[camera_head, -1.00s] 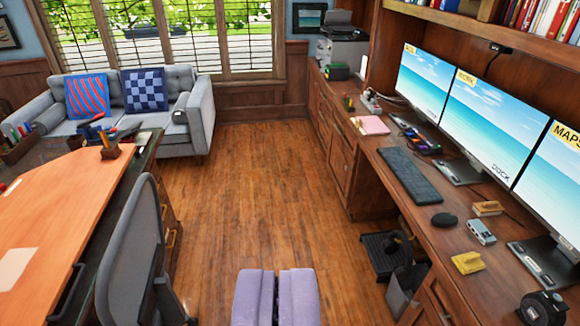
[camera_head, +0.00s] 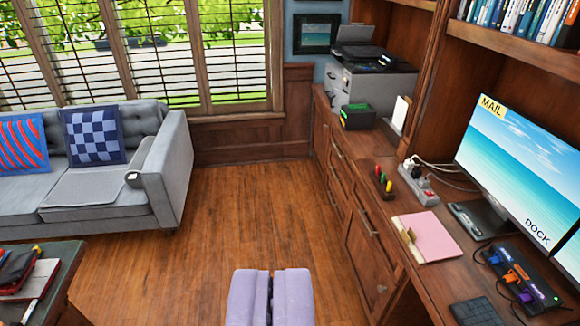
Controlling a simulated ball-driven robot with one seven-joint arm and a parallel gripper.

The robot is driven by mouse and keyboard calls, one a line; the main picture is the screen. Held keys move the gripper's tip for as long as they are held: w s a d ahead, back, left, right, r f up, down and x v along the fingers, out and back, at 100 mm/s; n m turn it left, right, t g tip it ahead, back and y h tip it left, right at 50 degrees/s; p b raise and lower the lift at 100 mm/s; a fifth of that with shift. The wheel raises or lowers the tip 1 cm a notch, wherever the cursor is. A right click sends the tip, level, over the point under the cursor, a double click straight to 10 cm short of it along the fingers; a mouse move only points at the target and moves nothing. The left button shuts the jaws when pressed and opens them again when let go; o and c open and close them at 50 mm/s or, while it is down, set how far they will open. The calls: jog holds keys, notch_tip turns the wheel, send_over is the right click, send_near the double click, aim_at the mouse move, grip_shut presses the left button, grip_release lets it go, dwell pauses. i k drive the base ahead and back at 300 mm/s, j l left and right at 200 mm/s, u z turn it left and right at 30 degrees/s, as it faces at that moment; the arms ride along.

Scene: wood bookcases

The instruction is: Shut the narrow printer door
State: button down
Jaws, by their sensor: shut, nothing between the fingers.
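A dark printer (camera_head: 378,55) sits on a grey drawer unit (camera_head: 362,86) at the far end of the wooden counter, by the window wall. Below the counter runs a wooden cabinet front with doors and drawers. A narrow panel (camera_head: 321,132) shows at its far end, under the printer corner, at a steep angle. I cannot tell whether it is the narrow printer door or whether it stands ajar. My gripper (camera_head: 269,272), two lavender fingers, is shut and empty at the bottom middle, over the floor and well short of the printer corner.
The wooden floor (camera_head: 250,215) ahead is clear up to the window wall. A grey sofa (camera_head: 165,170) stands at left, and a dark desk corner (camera_head: 50,290) at lower left. The counter at right holds a pink folder (camera_head: 435,238), a power strip (camera_head: 418,185) and a monitor (camera_head: 530,160).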

aim_at(340, 98)
jog(key=i, duration=2.8)
jog(key=i+z, duration=0.1)
jog(key=i, duration=0.4)
jog(key=i+j+z, duration=0.1)
jog(key=i, duration=0.45)
jog(key=i+j+z, duration=0.15)
jog(key=i, duration=0.35)
jog(key=i+j+z, duration=0.1)
jog(key=i, duration=0.4)
jog(key=j, duration=0.05)
